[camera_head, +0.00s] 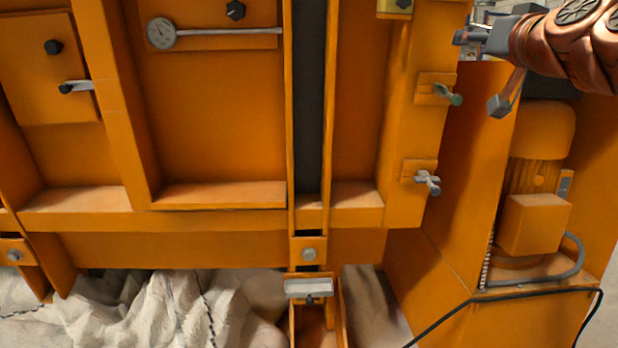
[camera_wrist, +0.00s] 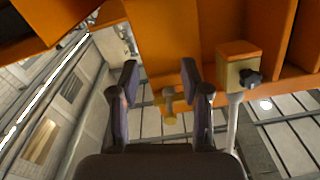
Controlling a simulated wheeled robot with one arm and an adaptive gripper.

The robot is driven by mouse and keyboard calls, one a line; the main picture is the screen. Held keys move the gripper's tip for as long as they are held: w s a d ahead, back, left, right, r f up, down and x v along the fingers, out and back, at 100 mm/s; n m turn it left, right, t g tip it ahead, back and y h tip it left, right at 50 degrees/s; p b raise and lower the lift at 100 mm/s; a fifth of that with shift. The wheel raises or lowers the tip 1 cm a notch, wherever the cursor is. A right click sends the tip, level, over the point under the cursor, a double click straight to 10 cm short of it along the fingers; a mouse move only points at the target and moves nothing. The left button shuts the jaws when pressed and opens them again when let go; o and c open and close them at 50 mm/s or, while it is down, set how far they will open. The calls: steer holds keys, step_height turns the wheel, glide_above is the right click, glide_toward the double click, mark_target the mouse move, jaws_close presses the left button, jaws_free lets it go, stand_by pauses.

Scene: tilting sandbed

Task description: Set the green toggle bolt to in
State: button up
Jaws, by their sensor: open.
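The green toggle bolt (camera_head: 455,99) sticks out to the right from an orange bracket (camera_head: 433,88) on the right post of the orange machine. My gripper (camera_head: 482,72) is open and empty, up and to the right of that bolt in the head view, apart from it in the picture. In the wrist view my gripper (camera_wrist: 159,78) has its two dark fingers spread. A yellowish T-shaped fitting (camera_wrist: 168,104) shows between and beyond them; I cannot tell whether it is a toggle bolt of the same post. No contact is visible.
A grey toggle bolt (camera_head: 428,182) sits lower on the same post. A block with a black knob (camera_wrist: 250,77) is right of the fingers in the wrist view. An orange cabinet with a motor housing (camera_head: 540,130) stands at right. A black cable (camera_head: 450,318) crosses below.

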steer(key=s+a+f+n+g+y+p, duration=0.1)
steer(key=s+a+f+g+p, duration=0.45)
steer(key=f+p, duration=0.3)
steer(key=s+a+f+n+g+y+p, duration=0.1)
steer(key=s+a+f+g+p, duration=0.35)
steer(key=a+f+p, duration=0.35)
steer(key=s+d+f+g+h+p, duration=0.1)
steer(key=s+f+g+p, duration=0.2)
steer(key=s, duration=0.6)
steer(key=s+d+f+g+h+p, duration=0.1)
steer(key=s+f+g+p, duration=0.2)
steer(key=s, duration=0.6)
steer(key=s+d+f+g+h+p, duration=0.1)
steer(key=s+f+g+p, duration=0.2)
steer(key=s+p, duration=0.3)
steer(key=s+g, duration=0.1)
steer(key=s, duration=0.2)
steer(key=shift+d+f+m, duration=0.25)
steer(key=shift+d+m, duration=0.05)
steer(key=shift+m, duration=0.1)
steer(key=shift+w, duration=0.1)
steer(key=shift+c, duration=0.4)
